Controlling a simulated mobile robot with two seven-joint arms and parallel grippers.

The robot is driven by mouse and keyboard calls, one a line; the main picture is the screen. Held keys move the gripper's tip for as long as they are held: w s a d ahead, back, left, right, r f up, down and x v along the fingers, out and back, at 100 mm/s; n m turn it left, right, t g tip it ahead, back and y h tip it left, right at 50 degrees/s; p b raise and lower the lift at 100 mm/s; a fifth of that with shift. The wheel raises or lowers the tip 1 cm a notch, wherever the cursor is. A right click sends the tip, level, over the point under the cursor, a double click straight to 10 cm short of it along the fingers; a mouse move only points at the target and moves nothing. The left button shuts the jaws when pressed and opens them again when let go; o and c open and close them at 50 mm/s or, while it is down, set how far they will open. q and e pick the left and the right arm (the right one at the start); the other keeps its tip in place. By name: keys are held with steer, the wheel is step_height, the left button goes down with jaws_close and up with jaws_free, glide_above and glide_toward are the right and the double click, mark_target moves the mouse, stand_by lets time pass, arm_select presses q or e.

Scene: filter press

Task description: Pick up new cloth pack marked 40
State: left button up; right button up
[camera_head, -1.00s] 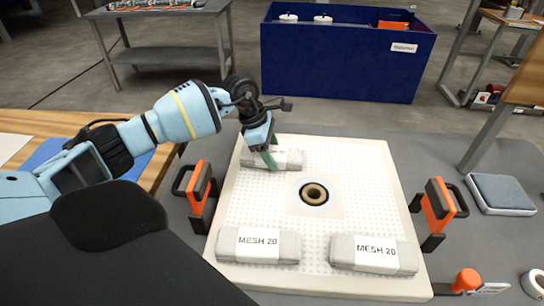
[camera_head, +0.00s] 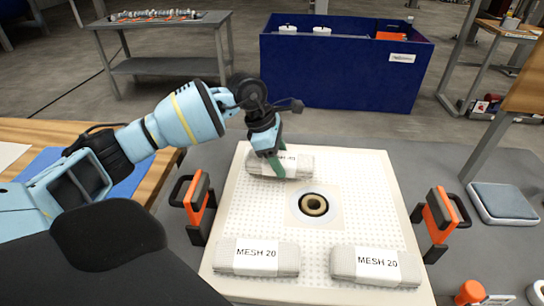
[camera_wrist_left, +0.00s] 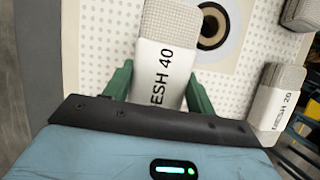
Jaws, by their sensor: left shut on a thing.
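The cloth pack marked MESH 40 (camera_wrist_left: 165,70) is a pale grey roll with a white label band. My left gripper (camera_head: 276,168) is shut on it, with a green finger on each side of the label. The pack also shows in the head view (camera_head: 296,166), at the back left of the white perforated plate (camera_head: 350,180), partly hidden by the gripper. Two packs marked MESH 20 lie along the front of the plate, one at left (camera_head: 255,258) and one at right (camera_head: 377,265). My right gripper is not in view.
A round hole with a brown ring (camera_head: 314,204) is in the plate's middle. Orange and black handles stand at the plate's left (camera_head: 198,204) and right (camera_head: 438,215). A blue bin (camera_head: 345,75) stands behind. A grey-blue pad (camera_head: 503,202) lies at right.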

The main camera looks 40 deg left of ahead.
arm_select(q)
steer(key=s+d+r, duration=0.1)
steer(key=s+d, duration=0.1)
steer(key=d, duration=1)
steer(key=shift+s+b, duration=0.4)
steer(key=shift+b, duration=0.05)
steer(key=shift+r, duration=0.1)
